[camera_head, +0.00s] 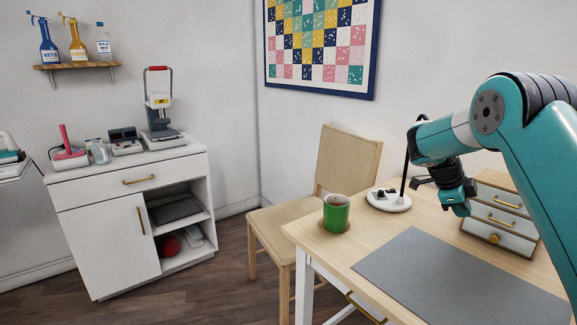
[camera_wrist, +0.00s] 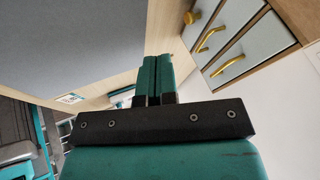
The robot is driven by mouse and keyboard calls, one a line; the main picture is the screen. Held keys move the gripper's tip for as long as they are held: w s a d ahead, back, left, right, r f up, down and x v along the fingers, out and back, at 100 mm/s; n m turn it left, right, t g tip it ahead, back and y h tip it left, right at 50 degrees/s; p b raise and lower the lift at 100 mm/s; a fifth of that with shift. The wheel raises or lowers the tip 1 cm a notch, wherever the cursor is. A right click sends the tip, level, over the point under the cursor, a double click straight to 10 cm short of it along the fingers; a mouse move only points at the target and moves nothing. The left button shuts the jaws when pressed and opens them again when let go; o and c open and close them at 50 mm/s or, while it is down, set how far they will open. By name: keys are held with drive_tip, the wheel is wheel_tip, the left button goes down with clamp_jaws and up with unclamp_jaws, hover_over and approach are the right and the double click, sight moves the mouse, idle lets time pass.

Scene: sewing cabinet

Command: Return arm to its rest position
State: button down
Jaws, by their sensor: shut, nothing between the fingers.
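My teal arm comes in from the right in the head view. My gripper (camera_head: 458,207) hangs above the wooden table, between the round white base and the small drawer box. In the wrist view my gripper (camera_wrist: 153,78) shows its two teal fingers pressed together, with nothing between them. It is apart from the objects on the table.
The wooden table (camera_head: 333,251) bears a grey mat (camera_head: 450,280), a green mug (camera_head: 336,214), a white round base (camera_head: 388,200) and a drawer box (camera_head: 498,220) close by my gripper. A chair (camera_head: 345,165) and white cabinet (camera_head: 95,225) stand beyond.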

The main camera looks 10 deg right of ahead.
drive_tip(key=s+a+r+n+t+y+p, duration=0.1)
drive_tip(key=s+a+r+n+y+p, duration=0.2)
drive_tip(key=a+r+n, duration=0.45)
drive_tip(key=s+a+r+n+t+y+p, duration=0.2)
drive_tip(key=s+a+r+n, duration=0.35)
drive_tip(key=a+n, duration=0.55)
drive_tip(key=s+a+r+n+g+y+p, duration=0.1)
drive_tip(key=s+a+r+n+y+p, duration=0.1)
drive_tip(key=s+a+n, duration=0.5)
drive_tip(key=s+a+r+n+g+y+p, duration=0.1)
drive_tip(key=s+a+n, duration=0.7)
drive_tip(key=s, duration=1)
wheel_tip(320, 180, up, 3)
drive_tip(key=a+y+p, duration=0.1)
drive_tip(key=a+y, duration=0.1)
drive_tip(key=shift+s+a+f+y, duration=0.2)
drive_tip(key=shift+s+a+y, duration=0.15)
drive_tip(key=shift+s+y, duration=0.05)
drive_tip(key=shift+n, duration=0.25)
